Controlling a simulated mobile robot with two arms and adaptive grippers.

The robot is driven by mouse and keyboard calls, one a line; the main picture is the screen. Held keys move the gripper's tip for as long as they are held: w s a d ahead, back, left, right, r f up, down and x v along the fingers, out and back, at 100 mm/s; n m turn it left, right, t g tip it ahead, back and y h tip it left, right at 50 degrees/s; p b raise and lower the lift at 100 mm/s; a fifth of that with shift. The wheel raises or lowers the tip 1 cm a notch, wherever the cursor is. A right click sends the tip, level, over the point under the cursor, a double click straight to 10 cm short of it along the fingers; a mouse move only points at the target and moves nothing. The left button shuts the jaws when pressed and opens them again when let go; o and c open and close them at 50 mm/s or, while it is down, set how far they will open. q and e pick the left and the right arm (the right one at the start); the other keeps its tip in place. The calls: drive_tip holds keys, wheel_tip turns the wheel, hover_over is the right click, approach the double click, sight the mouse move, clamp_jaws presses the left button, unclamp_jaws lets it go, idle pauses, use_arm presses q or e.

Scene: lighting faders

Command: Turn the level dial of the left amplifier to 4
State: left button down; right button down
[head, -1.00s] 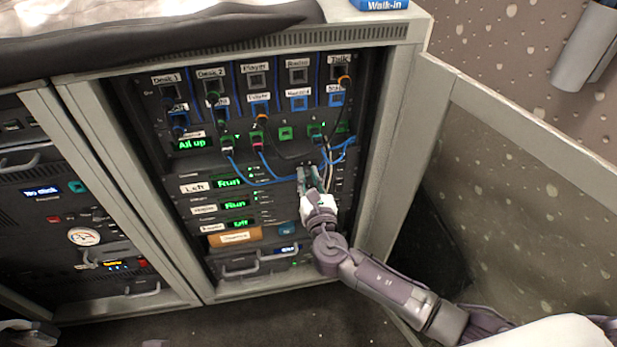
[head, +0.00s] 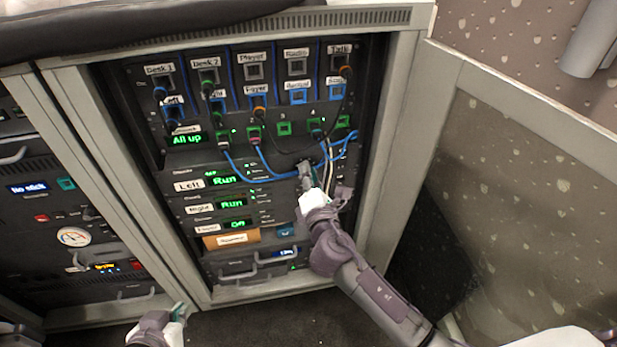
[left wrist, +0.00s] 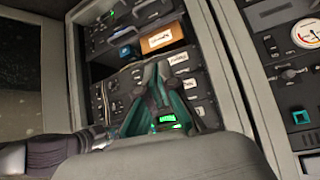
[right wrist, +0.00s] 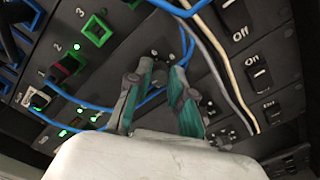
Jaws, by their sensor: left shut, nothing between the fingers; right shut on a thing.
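The left amplifier, labelled "Left" (head: 188,186), is the upper of the stacked amplifiers in the open rack in the head view. Its green display (head: 224,180) reads "Run". My right gripper (head: 304,168) is at the right part of this amplifier's front, its fingers closed on what seems to be the level dial. The fingers hide the dial, so its setting cannot be read. In the right wrist view the right gripper's fingers (right wrist: 164,70) point at the panel, with blue cable beside them. My left gripper (head: 178,312) is shut and empty, low in front of the rack; it also shows in the left wrist view (left wrist: 158,68).
Blue cables (head: 270,168) and pale cables (right wrist: 225,70) hang close around the right gripper. An open door panel (head: 530,190) stands at the right. Dark floor is free in front.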

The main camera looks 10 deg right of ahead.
use_arm(q)
drive_tip(key=w+d+r+t+h+b, duration=0.2)
drive_tip(key=w+r+t, duration=0.4)
drive_tip(key=r, duration=0.3)
drive_tip(key=shift+w+d+t, duration=0.25)
drive_tip(key=shift+d+t, duration=0.25)
drive_tip(key=shift+d, duration=0.05)
use_arm(e)
drive_tip(key=shift+f+m, duration=0.15)
drive_tip(key=shift+m, duration=4.85)
use_arm(q)
drive_tip(key=shift+r, duration=0.15)
use_arm(e)
drive_tip(key=c, duration=1)
unclamp_jaws()
drive_tip(key=shift+c, duration=0.2)
drive_tip(key=s, duration=1.2)
